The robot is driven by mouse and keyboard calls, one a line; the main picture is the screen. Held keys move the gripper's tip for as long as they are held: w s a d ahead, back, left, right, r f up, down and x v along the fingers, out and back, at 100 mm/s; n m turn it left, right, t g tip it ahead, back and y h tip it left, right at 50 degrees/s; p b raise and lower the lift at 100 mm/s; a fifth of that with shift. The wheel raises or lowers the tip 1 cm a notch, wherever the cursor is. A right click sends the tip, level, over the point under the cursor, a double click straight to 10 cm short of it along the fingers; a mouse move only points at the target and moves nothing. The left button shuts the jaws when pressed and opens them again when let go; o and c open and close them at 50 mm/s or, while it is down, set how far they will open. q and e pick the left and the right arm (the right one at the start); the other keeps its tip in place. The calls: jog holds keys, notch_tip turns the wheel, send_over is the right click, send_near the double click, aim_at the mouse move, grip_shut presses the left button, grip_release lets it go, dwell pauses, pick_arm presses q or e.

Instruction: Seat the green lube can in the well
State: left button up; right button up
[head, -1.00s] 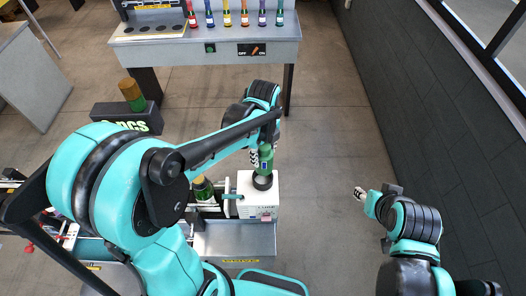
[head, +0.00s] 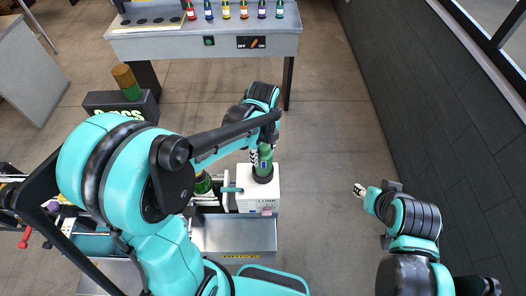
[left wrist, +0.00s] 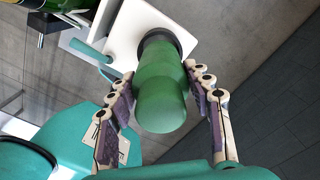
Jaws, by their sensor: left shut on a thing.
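The green lube can (head: 265,154) stands about upright at the black ring of the well (head: 263,176), on top of a white box (head: 250,203). In the left wrist view the can (left wrist: 162,90) has its far end at the dark ring (left wrist: 186,42); how deep it sits is hidden. My left gripper (head: 262,146) is shut on the can, with a finger on either side in the left wrist view (left wrist: 162,95). My right gripper (head: 360,190) is far to the right, away from the can; its jaw opening is too small to tell.
A dark green bottle (head: 203,184) lies or stands just left of the white box, partly hidden by my left arm. A grey bench (head: 205,48) with several coloured bottles is at the back. Open floor (head: 330,120) lies to the right.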

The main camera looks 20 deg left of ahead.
pick_arm(q)
jog(key=shift+f+b, duration=2.2)
jog(key=shift+f, duration=0.5)
jog(key=o, duration=1.6)
notch_tip(320, 180, up, 12)
